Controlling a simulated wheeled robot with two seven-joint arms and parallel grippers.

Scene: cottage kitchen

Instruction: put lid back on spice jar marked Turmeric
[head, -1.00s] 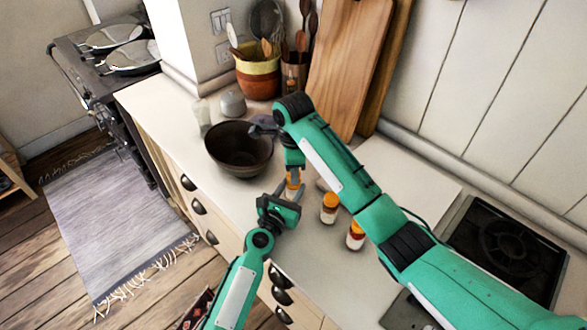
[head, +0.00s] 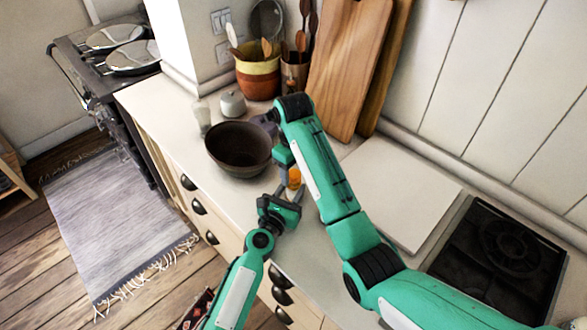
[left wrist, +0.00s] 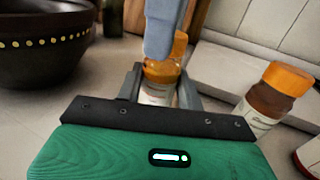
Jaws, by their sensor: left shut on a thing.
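My left gripper (head: 290,192) is shut on a small spice jar (left wrist: 157,94), which has a pale label and orange contents and stands between the fingers (left wrist: 160,88). An orange lid (left wrist: 181,45) shows at the jar's top; I cannot tell whether it is seated. A grey finger of my right gripper (left wrist: 160,28) comes down in front of the lid and jar. The rest of that gripper is hidden, so its opening does not show. In the head view, orange of the lid or jar (head: 295,178) shows between the grippers. No name is readable on the label.
A second jar with an orange lid (left wrist: 290,78) stands to the right, with part of another (left wrist: 309,158) at the edge. A dark bowl (head: 238,150) is close on the left. A pale board (head: 400,190) and black hob (head: 500,250) lie to the right.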

